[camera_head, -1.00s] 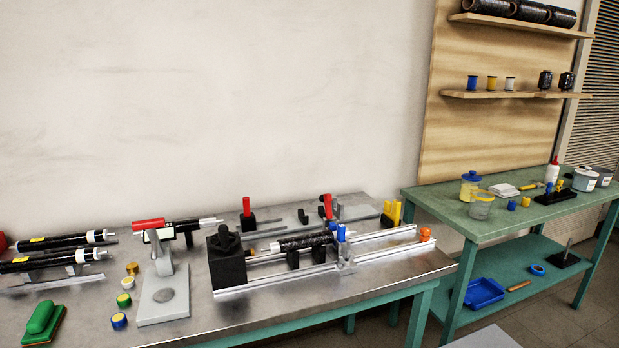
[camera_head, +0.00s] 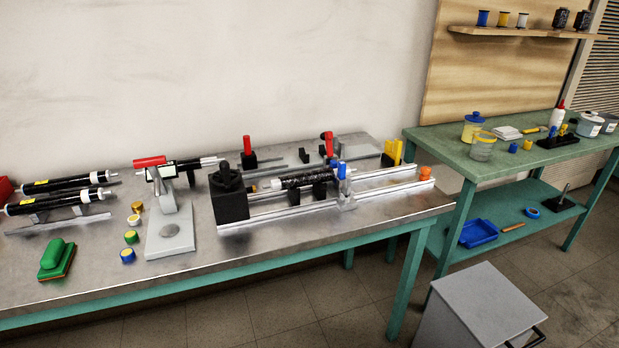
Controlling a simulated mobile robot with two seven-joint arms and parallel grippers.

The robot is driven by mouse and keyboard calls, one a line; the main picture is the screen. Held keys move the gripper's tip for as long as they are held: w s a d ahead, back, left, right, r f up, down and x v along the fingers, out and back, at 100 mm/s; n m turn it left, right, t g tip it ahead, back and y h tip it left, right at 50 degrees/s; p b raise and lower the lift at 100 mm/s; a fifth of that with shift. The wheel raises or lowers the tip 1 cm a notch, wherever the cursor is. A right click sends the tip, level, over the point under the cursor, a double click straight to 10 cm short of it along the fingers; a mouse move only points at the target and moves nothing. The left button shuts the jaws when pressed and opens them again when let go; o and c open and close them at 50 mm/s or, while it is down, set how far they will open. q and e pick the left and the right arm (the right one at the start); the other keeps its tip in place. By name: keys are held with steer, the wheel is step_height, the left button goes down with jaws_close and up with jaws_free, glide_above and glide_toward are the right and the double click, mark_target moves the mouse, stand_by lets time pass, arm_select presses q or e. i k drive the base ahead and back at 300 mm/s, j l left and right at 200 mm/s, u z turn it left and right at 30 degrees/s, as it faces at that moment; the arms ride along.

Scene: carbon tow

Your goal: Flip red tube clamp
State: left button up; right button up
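Several red parts show, and I cannot tell for sure which one is the red tube clamp. A horizontal red handle (camera_head: 150,161) lies on top of a grey stand (camera_head: 170,238), beside a short black tube held there. A red upright lever (camera_head: 247,143) stands on a black block at the back of the metal table. Another red lever (camera_head: 329,143) stands upright on a black mount behind the rail fixture (camera_head: 370,198). A black tube (camera_head: 305,179) lies in the rail fixture, with a blue lever (camera_head: 342,170) at its right end. Neither gripper is in view.
Two black tubes (camera_head: 68,184) rest on a rack at the left. A green block (camera_head: 57,260) and several coloured caps (camera_head: 131,237) sit near the front. The table's front edge strip (camera_head: 300,250) is clear. A grey box (camera_head: 480,310) stands on the floor at right.

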mark_target(327, 137)
steer(key=i+l, duration=0.6)
steer(key=i+l+u, duration=0.1)
steer(key=u, duration=0.4)
steer(key=i+l+u, duration=0.1)
steer(key=u, duration=0.4)
